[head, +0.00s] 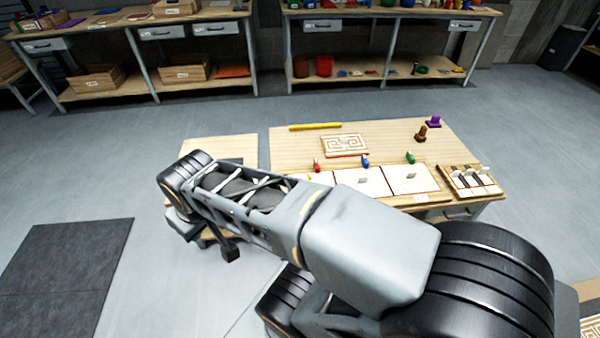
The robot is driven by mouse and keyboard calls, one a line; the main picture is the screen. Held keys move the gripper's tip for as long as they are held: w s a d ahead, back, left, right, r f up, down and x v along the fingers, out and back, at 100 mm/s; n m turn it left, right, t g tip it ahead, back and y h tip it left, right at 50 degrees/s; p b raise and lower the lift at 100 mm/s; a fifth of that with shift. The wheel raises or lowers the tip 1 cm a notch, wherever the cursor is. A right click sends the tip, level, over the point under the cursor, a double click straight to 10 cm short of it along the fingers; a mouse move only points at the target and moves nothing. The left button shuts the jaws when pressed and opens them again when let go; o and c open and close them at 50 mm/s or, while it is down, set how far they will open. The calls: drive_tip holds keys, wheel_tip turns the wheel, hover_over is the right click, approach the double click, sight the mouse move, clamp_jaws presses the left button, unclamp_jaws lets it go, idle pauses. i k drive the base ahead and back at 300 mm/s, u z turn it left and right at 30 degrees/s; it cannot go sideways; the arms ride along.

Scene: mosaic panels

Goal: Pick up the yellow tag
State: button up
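No yellow tag can be made out for sure. A long thin yellow bar (315,127) lies near the back left edge of the wooden table (385,140). A small red piece (317,165), a blue piece (365,160) and a green piece (410,157) stand in a row behind white panels (410,179). My arm crosses the front of the table and hides part of the panels and whatever lies behind it. A small dark part (231,251) below the arm may belong to my gripper. Its fingers cannot be made out.
A square maze-patterned tile (345,145) lies mid-table. Brown (421,134) and purple (434,121) pieces stand at the right. A rack with dark strips (470,181) sits at the right front. Shelved workbenches line the back wall; open grey floor lies between.

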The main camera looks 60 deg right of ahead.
sight(306, 178)
drive_tip(key=z, duration=0.5)
drive_tip(key=i, duration=0.65)
drive_tip(key=z, duration=1.1)
drive_tip(key=i, duration=0.35)
drive_tip(key=z, duration=0.35)
